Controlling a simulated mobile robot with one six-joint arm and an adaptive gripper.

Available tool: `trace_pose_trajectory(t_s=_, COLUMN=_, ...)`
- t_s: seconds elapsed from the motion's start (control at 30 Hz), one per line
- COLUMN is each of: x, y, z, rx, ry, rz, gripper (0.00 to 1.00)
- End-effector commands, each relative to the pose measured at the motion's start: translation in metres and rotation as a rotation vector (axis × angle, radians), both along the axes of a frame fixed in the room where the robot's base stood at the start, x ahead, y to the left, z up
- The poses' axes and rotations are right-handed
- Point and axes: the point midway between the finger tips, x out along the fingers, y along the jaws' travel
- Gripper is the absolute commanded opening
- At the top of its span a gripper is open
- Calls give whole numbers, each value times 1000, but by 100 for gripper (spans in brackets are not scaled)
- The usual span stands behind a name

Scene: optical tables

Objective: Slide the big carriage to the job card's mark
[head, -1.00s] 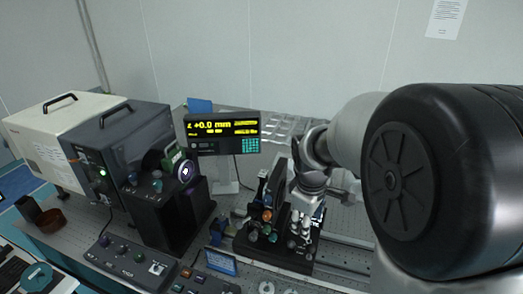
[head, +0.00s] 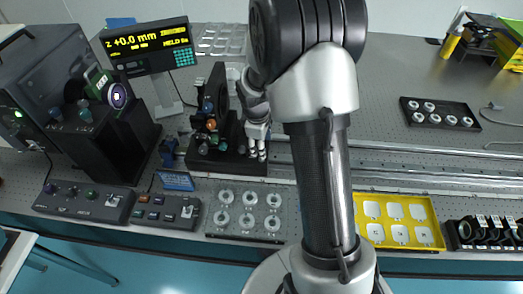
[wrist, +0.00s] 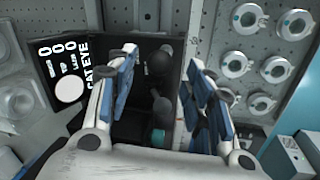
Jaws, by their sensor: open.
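The big carriage (head: 215,158) is a black base with a dark upright plate and small orange and blue optics, at the left end of the rails. My gripper (head: 257,146) is over its right side in the head view. In the wrist view my gripper (wrist: 162,72) is open, with dark carriage parts (wrist: 150,100) between its fingers; contact cannot be told. The display (head: 150,45) reads "z +0.0 mm" and what looks like "HELD". A small dark plate (wrist: 68,88) reads "CAT EYE". I cannot make out a job card or its mark.
Long rails (head: 430,170) run right from the carriage, partly hidden by my arm. A tray of round mounts (head: 247,210), a yellow tray (head: 432,222) and control boxes (head: 165,210) lie in front. A black tray (head: 440,114) sits behind the rails.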

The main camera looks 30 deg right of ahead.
Motion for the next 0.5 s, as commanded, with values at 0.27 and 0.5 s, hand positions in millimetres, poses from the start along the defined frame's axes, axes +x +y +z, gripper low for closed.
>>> trace_pose_trajectory(t_s=0.27, x=4, y=-4, z=-32, rx=0, ry=0, rz=-1, gripper=47)
trace_pose_trajectory(t_s=0.5, x=5, y=-5, z=-35, rx=0, ry=0, rz=-1, gripper=47)
